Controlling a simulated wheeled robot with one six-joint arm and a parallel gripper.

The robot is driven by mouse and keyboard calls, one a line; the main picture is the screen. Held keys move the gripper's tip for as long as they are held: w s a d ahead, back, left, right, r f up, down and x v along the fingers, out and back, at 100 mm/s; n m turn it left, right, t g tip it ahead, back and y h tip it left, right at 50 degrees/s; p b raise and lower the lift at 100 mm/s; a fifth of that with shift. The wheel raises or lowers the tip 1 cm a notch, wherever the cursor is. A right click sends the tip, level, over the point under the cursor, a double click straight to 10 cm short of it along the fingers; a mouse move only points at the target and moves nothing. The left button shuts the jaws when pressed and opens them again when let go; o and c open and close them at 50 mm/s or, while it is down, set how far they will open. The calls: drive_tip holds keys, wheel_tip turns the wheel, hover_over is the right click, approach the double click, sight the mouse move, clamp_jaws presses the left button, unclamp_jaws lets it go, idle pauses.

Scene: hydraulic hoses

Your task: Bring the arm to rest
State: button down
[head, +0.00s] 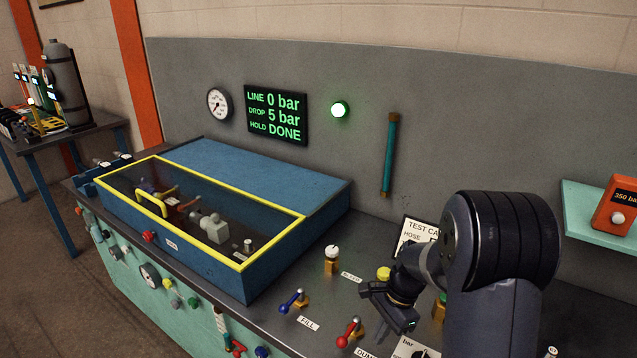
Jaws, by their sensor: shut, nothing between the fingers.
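My gripper (392,308) hangs at the end of my dark arm in the lower right, over the bench top (275,322). Its fingers are shut with nothing between them. It is close to the red-handled dump valve (349,331) and the yellow knob (384,273); whether it touches either cannot be told. My arm hides part of the test card (413,233) and the bench behind it.
A blue test box (205,262) with a yellow-framed clear lid stands left, its lid down. A blue-handled fill valve (291,300) and white-topped bleed valve (331,258) stand near my gripper. The display (276,115) reads line 0 bar, hold done; a green lamp (340,110) glows.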

drive_tip(key=shift+w+d+n, duration=0.25)
drive_tip(key=shift+n, duration=0.25)
drive_tip(key=shift+s, duration=0.1)
